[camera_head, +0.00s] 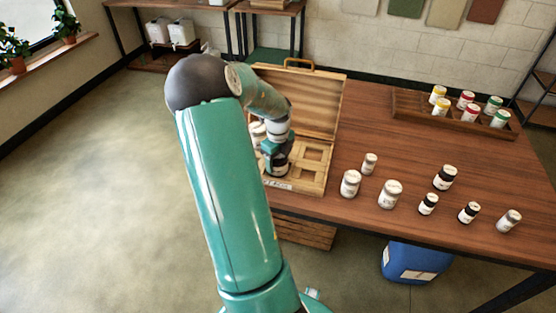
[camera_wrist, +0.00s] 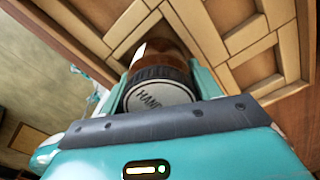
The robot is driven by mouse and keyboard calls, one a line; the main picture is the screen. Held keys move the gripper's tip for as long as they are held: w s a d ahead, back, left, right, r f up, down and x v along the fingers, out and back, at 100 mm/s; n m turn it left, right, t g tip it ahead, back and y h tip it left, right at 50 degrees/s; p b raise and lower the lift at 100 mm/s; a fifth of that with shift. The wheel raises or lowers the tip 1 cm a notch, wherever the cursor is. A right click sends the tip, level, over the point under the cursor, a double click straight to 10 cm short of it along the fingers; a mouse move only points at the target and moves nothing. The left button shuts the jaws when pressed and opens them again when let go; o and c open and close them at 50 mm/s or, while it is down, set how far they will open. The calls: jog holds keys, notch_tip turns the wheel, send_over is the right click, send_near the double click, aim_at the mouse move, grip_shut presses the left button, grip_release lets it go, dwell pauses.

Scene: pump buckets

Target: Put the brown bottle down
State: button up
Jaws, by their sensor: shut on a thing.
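The brown bottle (camera_wrist: 163,62) is between the fingers of my gripper (camera_wrist: 160,82) in the wrist view. Its dark cap has a white label on top that faces the camera. Its lower part reaches down at a square compartment of the wooden case; whether it touches the floor of the compartment is hidden. In the head view my gripper (camera_head: 272,156) is over the front left part of the open wooden case (camera_head: 310,183), shut on the bottle, which my arm mostly hides.
The case's lid (camera_head: 310,100) stands open at the back. White-labelled bottles, including one near the case (camera_head: 350,183), stand to the right on the table (camera_head: 365,135). A wooden tray (camera_head: 410,110) holds several colour-capped jars. A blue container (camera_head: 415,262) is below the table.

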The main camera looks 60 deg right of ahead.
jog(key=shift+f, duration=0.15)
jog(key=o, duration=0.9)
jog(key=shift+o, duration=0.2)
notch_tip(320, 180, up, 12)
jog(key=shift+r, duration=0.2)
